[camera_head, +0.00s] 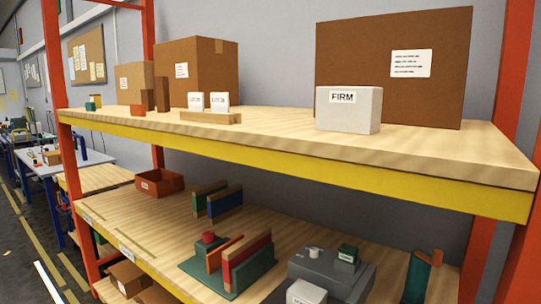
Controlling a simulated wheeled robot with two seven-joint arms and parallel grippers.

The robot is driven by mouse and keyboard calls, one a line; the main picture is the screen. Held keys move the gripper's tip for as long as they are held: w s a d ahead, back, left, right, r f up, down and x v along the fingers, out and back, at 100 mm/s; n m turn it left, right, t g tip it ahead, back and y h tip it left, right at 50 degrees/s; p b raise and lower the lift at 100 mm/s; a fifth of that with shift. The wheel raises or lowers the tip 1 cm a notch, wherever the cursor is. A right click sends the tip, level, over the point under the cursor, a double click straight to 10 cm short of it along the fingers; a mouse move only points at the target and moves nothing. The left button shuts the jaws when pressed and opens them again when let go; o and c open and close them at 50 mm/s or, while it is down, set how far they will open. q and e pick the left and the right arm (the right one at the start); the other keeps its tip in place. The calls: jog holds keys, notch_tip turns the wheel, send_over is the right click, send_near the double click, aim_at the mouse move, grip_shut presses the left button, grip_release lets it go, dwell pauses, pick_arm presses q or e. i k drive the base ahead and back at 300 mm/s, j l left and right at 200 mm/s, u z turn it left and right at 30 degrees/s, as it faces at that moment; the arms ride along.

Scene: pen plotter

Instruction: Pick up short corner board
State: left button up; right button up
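No thing in view is labelled as the short corner board, and I cannot tell for sure which piece it is. On the upper shelf (270,137), two dark brown upright pieces stand side by side, a shorter one (147,100) on the left and a taller one (162,94) on the right. A low light-wood strip (210,118) lies to their right, in front of two small white labelled blocks (195,101). Neither of my grippers shows in the head view.
Cardboard boxes (395,65) stand at the back of the upper shelf, with a white FIRM box (348,109) in front. The lower shelf (150,212) holds an orange bin (159,184), upright coloured boards (225,205) and a grey device (332,276). Orange posts (78,150) frame the rack.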

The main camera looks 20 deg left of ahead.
aim_at(147, 96)
jog(key=u, duration=1.25)
